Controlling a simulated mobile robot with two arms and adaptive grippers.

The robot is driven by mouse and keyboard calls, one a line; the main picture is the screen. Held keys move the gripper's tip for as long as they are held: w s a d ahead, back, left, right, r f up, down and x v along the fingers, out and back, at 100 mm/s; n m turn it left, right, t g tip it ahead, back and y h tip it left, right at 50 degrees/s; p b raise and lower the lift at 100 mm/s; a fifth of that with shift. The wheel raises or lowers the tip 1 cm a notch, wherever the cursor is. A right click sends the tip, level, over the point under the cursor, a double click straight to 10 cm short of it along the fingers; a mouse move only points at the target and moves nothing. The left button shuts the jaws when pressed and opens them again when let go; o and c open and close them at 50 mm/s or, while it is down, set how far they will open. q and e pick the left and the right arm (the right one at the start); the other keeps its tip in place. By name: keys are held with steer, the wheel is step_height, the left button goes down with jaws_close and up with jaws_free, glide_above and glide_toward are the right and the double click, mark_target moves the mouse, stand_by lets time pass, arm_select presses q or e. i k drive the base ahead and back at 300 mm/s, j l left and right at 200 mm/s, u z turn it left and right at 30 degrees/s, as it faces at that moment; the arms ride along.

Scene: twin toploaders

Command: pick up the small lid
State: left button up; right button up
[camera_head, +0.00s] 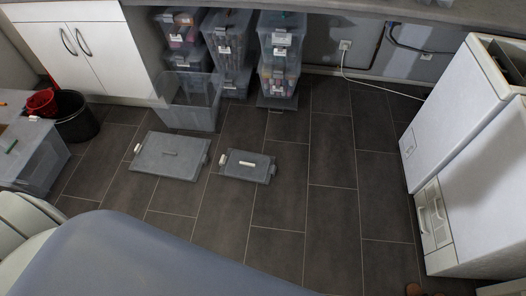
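The small lid (247,166) lies flat on the dark tiled floor near the middle of the head view. It is a grey rectangle with a pale handle-like strip near its centre and a white clip at its left end. A larger grey lid (171,155) of similar look lies flat to its left, with a narrow gap of floor between them. Neither of my grippers shows in this view, and nothing is touching the small lid.
An open, clear bin (190,104) stands behind the lids, before stacked storage boxes (278,55). White toploaders (482,165) stand at right. A black bucket (75,118) is at left. A large blue-grey surface (130,255) fills the bottom left. Floor right of the small lid is clear.

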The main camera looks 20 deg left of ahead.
mark_target(255, 167)
steer(key=i+l+u, duration=0.2)
steer(key=i+u, duration=0.3)
steer(key=i+l+u, duration=0.5)
